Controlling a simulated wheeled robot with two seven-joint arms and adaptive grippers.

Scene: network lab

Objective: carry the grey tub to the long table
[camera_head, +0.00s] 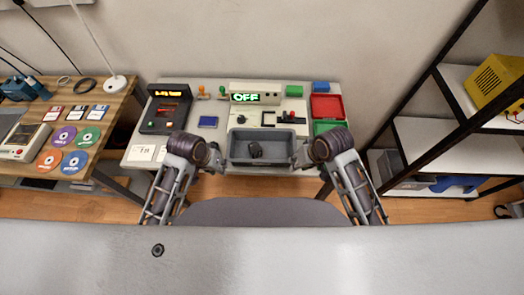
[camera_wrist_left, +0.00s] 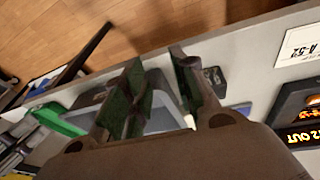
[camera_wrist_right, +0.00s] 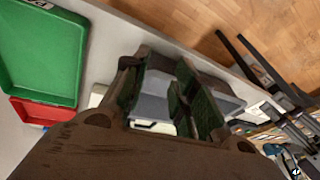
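Whether either gripper touches the tub cannot be told.
A wooden table (camera_head: 100,100) with discs and floppies stands at the left. Green (camera_head: 326,126) and red (camera_head: 326,106) trays lie right of the tub. Devices stand behind and left of it. A black-framed shelf (camera_head: 440,135) stands at the right. A grey seat-like shape (camera_head: 265,212) is in front.

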